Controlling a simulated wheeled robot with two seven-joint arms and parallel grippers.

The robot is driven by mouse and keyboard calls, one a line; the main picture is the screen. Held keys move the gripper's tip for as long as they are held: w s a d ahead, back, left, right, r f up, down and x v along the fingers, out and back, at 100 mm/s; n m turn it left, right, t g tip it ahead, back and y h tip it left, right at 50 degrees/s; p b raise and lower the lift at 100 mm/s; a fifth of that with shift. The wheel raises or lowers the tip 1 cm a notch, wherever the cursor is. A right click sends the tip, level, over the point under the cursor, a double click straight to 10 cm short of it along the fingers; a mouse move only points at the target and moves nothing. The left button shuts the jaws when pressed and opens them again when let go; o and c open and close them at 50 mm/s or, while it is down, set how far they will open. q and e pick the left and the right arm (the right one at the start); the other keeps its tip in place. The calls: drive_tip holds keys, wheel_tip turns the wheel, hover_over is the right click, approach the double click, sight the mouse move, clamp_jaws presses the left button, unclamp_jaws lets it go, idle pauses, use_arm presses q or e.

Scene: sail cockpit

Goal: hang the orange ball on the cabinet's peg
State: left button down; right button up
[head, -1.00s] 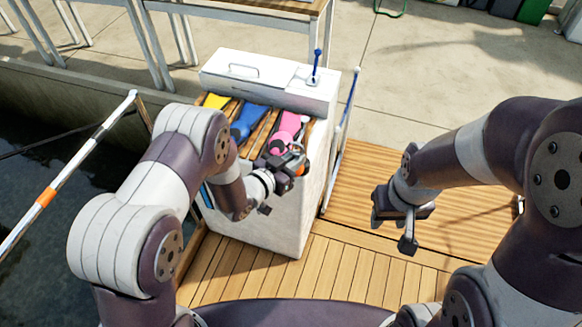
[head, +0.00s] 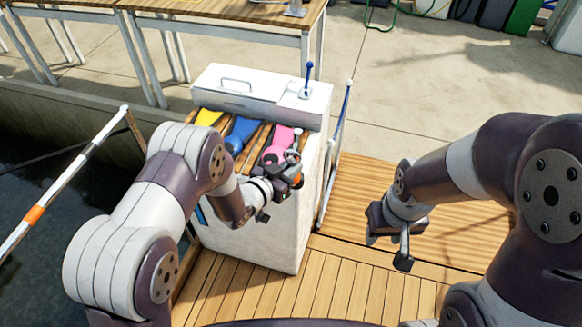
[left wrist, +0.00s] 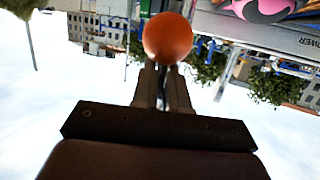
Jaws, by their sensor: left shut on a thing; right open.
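The white cabinet (head: 270,240) stands on the wooden deck in the middle of the head view. My left gripper (head: 289,178) is in front of its near upper right part. It is shut, with the orange ball (left wrist: 167,38) at its fingertips in the left wrist view. Only a small orange patch (head: 299,182) of the ball shows in the head view. Whether the fingers grip the ball itself or something attached to it is unclear. I cannot make out the peg for certain; my gripper may cover it. My right gripper (head: 388,246) is open and empty, right of the cabinet.
Yellow, blue (head: 240,132) and pink (head: 277,145) items lie on the cabinet's slatted top. A blue-tipped lever (head: 308,78) rises behind them. A pole (head: 335,150) stands along the cabinet's right side. A railing (head: 60,190) and water are at left. The deck at right is clear.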

use_arm(q)
drive_tip(key=c, duration=1.1)
unclamp_jaws()
